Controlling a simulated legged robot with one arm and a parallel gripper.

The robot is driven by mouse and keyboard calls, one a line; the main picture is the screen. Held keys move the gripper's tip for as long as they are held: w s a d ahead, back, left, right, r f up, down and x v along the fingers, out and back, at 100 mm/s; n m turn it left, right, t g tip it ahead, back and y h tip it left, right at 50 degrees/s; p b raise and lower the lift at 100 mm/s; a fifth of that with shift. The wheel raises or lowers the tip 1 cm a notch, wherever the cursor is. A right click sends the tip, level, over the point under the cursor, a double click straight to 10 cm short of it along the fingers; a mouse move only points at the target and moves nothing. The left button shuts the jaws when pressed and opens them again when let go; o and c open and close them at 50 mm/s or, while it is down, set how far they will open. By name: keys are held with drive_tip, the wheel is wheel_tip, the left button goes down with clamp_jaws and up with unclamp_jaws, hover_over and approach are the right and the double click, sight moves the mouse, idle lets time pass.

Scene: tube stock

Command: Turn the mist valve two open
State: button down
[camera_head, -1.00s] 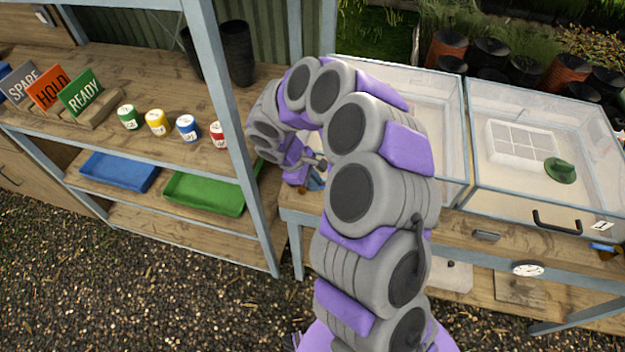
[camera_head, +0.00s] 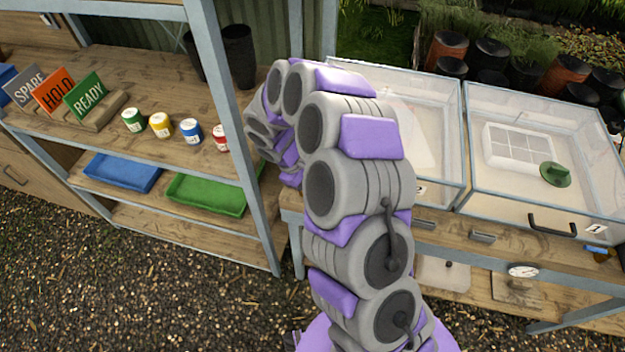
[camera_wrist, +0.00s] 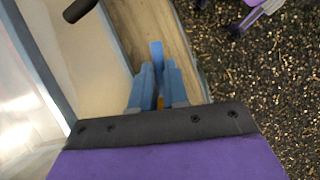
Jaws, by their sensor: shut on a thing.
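A blue valve lever (camera_wrist: 157,52) stands between the two blue fingers of my gripper (camera_wrist: 158,72) in the wrist view. My gripper is shut on this lever, which projects past the fingertips. A bit of brass-coloured valve body (camera_wrist: 160,102) shows low between the fingers. The valve is by the edge of a wooden bench (camera_wrist: 180,45). In the head view my own arm hides my gripper and this valve. Another valve with a blue handle (camera_head: 597,250) is on the bench at the far right, below the label 1.
Two clear-walled bins (camera_head: 500,205) stand on the bench; a dark handle (camera_wrist: 80,8) is near my gripper. A shelf rack (camera_head: 235,120) stands left, with pots, signs, a blue tray (camera_head: 120,172) and a green tray (camera_head: 205,195). Gravel (camera_head: 150,290) lies open in front.

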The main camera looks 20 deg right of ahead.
drive_tip(key=m, duration=0.1)
drive_tip(key=m+g+p, duration=0.1)
drive_tip(key=m, duration=0.1)
drive_tip(key=a+m+y+p, duration=0.1)
drive_tip(key=shift+s+m+g, duration=0.3)
drive_tip(key=shift+g, duration=0.1)
drive_tip(key=m+p, duration=0.1)
drive_tip(key=m, duration=0.1)
drive_tip(key=a+m+g+y+p, duration=0.1)
drive_tip(key=shift+a+m, duration=0.15)
drive_tip(key=shift+m, duration=0.25)
drive_tip(key=m+y+p, duration=0.1)
drive_tip(key=m, duration=0.1)
drive_tip(key=a+m+y+p, duration=0.1)
drive_tip(key=m, duration=0.1)
drive_tip(key=shift+w+a+r+g, duration=0.1)
drive_tip(key=shift+w+g, duration=0.05)
drive_tip(key=shift+g, duration=0.15)
drive_tip(key=shift+w+a+m+y+p, duration=0.1)
drive_tip(key=shift+a+m+y+p, duration=0.2)
drive_tip(key=shift+m, duration=0.4)
drive_tip(key=shift+w+a+m+y+p, duration=0.1)
drive_tip(key=shift+m+y+p, duration=0.25)
drive_tip(key=shift+m, duration=0.35)
drive_tip(key=c, duration=1.1)
unclamp_jaws()
drive_tip(key=shift+a, duration=0.1)
